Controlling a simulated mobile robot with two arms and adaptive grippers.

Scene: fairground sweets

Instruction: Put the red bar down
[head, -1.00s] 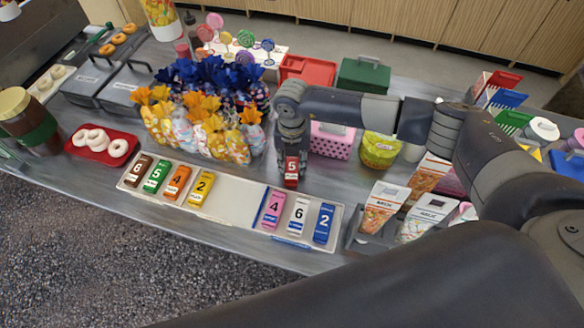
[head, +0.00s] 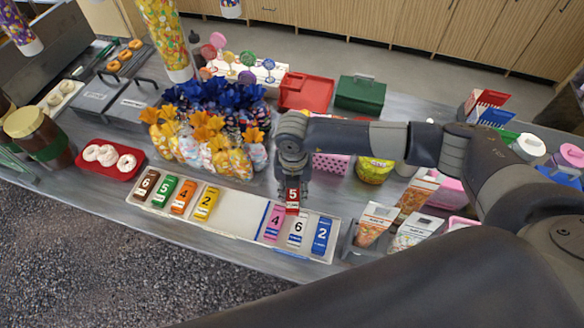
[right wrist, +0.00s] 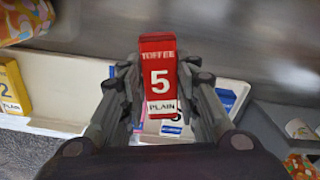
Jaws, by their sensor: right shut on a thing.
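The red bar (right wrist: 159,82), marked "TOFFEE 5 PLAIN", is held between the fingers of my right gripper (right wrist: 160,105). In the head view the red bar (head: 292,196) hangs below my right gripper (head: 291,186), above the back edge of the white tray near the pink and white bars. The white tray (head: 235,222) holds brown, green, orange and yellow bars at its left, then a bare stretch, a blue divider strip (head: 265,218), and pink (head: 275,223), white (head: 299,228) and blue (head: 321,236) bars at its right. My left gripper is out of view.
Wrapped sweet bags (head: 205,140) stand behind the tray. A red plate of doughnuts (head: 127,174) is at the left. Snack boxes (head: 374,222) stand in a grey holder right of the tray. The tray's middle stretch is free.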

